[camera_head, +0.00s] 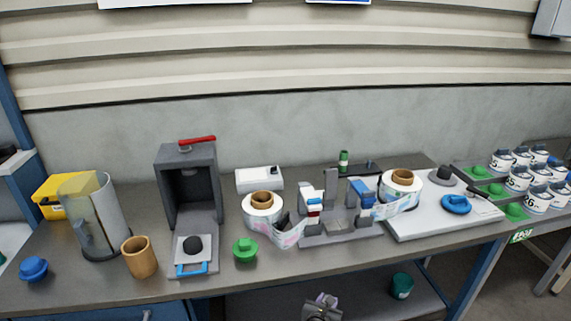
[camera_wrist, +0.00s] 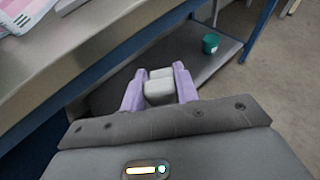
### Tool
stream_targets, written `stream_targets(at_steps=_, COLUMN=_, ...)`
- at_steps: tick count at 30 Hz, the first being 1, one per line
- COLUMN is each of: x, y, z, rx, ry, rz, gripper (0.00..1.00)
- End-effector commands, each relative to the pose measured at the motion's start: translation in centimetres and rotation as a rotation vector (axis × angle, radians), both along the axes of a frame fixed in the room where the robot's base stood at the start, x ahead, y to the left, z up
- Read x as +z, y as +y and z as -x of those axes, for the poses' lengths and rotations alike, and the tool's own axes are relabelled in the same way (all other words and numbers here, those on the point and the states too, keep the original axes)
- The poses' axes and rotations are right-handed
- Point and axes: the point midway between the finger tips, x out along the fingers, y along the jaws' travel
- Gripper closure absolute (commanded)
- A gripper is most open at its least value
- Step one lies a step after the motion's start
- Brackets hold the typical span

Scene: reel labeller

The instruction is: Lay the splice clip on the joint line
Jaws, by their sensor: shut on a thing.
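My gripper (camera_wrist: 158,88) has lilac fingers and is shut on a small pale grey-white piece, apparently the splice clip (camera_wrist: 159,92), in the wrist view. In the head view my gripper (camera_head: 323,301) is low in front of the bench edge, and the clip cannot be made out there. The grey splicing fixture (camera_head: 342,238) stands on the bench between two label reels, left (camera_head: 262,213) and right (camera_head: 402,183). Printed label web runs from each reel to the fixture. The joint line itself is too small to make out.
A green knobbed piece (camera_head: 245,250), a wooden cup (camera_head: 139,258) and a dark grey press-like stand (camera_head: 190,190) are left of the fixture. A white board (camera_head: 425,222) with a blue ring (camera_head: 456,204) is to its right. A teal cup (camera_head: 402,286) stands on the lower shelf.

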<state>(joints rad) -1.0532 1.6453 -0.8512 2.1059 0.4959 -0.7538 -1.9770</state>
Motion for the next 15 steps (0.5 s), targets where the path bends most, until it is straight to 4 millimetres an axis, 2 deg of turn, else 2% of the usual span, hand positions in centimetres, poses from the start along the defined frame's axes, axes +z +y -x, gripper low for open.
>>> stream_targets(at_steps=8, x=0.6, y=-1.3, z=1.1, rx=0.153, ry=0.0, rz=-0.003, gripper=0.92)
stream_targets(at_steps=15, x=2.9, y=-2.1, z=2.5, rx=0.307, ry=0.001, rz=0.0, gripper=0.92)
